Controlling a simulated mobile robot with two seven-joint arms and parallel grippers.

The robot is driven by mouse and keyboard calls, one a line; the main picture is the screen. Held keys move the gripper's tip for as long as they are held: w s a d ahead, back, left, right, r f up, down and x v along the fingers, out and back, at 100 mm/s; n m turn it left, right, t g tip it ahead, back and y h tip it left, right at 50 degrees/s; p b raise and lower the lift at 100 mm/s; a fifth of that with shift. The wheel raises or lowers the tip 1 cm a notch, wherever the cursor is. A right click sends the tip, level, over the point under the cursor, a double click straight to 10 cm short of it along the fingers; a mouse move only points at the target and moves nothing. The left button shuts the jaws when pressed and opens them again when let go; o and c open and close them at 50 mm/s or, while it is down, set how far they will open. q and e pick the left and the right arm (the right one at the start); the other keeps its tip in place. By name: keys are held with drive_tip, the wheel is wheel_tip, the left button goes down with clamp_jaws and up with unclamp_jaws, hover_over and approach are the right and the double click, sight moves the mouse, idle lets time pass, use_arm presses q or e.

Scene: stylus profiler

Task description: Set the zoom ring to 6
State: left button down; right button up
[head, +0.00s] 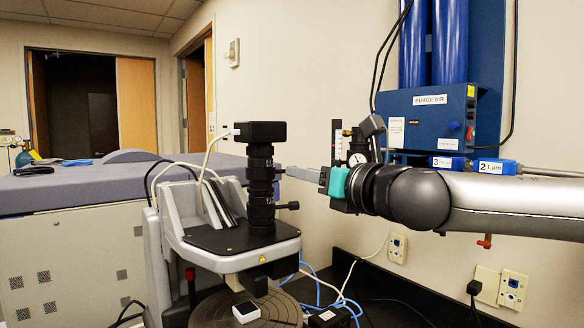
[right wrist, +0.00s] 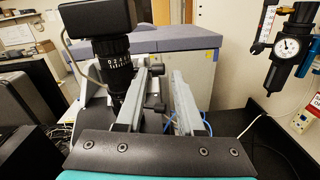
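The zoom ring (right wrist: 118,62) is part of a black upright lens tube (head: 261,185) under a black camera box (head: 259,131). White numbers and tick marks show on the ring in the right wrist view, but I cannot tell which number is at an index mark. My right gripper (head: 300,174) comes in from the right, level with the upper tube. Its two grey fingers stand apart and empty in the right wrist view (right wrist: 166,73). The ring lies left of both fingers there, not between them. My left gripper is not in view.
Small black side knobs (head: 291,205) stick out from the tube toward my right gripper. The profiler's stage (head: 240,312) is below, with a white square piece (head: 246,311) on it. A pressure gauge (right wrist: 291,47) and a blue purge-air panel (head: 424,113) are on the wall.

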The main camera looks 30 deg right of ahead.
drive_tip(key=shift+w+a, duration=0.15)
drive_tip(key=shift+w, duration=2.1)
clamp_jaws()
idle(0.4)
